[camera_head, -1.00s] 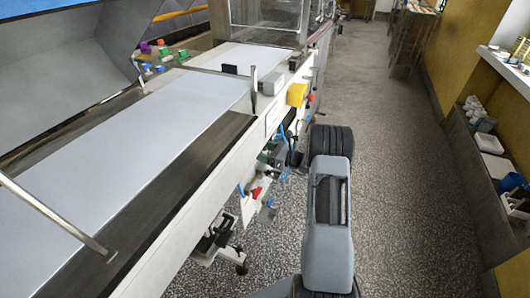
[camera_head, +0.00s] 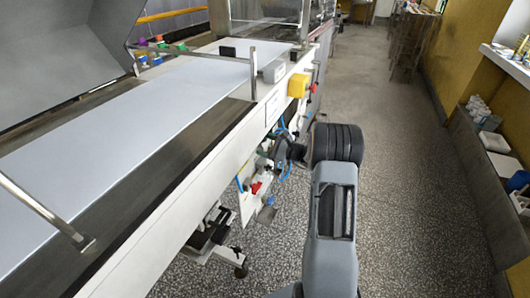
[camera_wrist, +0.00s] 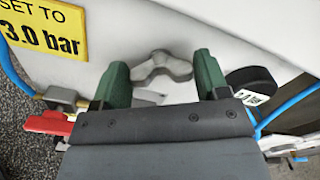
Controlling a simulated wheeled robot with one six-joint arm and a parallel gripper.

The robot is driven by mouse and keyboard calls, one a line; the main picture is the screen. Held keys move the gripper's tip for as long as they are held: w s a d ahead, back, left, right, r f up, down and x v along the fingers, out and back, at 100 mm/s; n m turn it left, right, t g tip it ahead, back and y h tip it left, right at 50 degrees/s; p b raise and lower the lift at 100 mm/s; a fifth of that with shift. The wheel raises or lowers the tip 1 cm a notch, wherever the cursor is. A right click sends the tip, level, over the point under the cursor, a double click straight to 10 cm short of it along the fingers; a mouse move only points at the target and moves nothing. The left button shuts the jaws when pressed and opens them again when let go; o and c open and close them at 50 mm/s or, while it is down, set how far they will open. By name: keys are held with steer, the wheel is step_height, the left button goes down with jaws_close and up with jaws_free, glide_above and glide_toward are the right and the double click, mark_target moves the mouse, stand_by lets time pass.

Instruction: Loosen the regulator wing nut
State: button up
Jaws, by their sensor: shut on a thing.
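The grey regulator wing nut (camera_wrist: 160,68) shows in the wrist view, in front of a pale panel. My gripper (camera_wrist: 161,64) has two green fingers, one at each side of the nut. In the head view my gripper (camera_head: 268,163) is at the side of the machine, low under the conveyor edge. The nut cannot be made out there. The lower part of the nut's mount is partly hidden by my gripper body in the wrist view.
A yellow "SET TO 3.0 bar" sign (camera_wrist: 42,28) is at upper left. A red handle (camera_wrist: 48,122) is left of my gripper, and a black round part (camera_wrist: 252,86) and blue hose (camera_wrist: 290,103) are close on the right. The aisle floor (camera_head: 410,150) is clear.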

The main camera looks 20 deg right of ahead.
steer(key=n+b, duration=0.4)
steer(key=b, duration=0.1)
steer(key=n+b, duration=0.3)
steer(key=b, duration=0.3)
steer(key=n+b, duration=0.4)
steer(key=b, duration=0.1)
steer(key=shift+a+f+n+b, duration=0.1)
steer(key=shift+f+n+b, duration=0.2)
steer(key=shift+f, duration=0.1)
steer(key=shift+r+n+b, duration=0.15)
steer(key=shift+n+b, duration=0.15)
steer(key=o, duration=0.9)
steer(key=shift+o, duration=0.2)
steer(key=p+v, duration=0.3)
steer(key=v, duration=1.1)
steer(key=shift+p, duration=0.4)
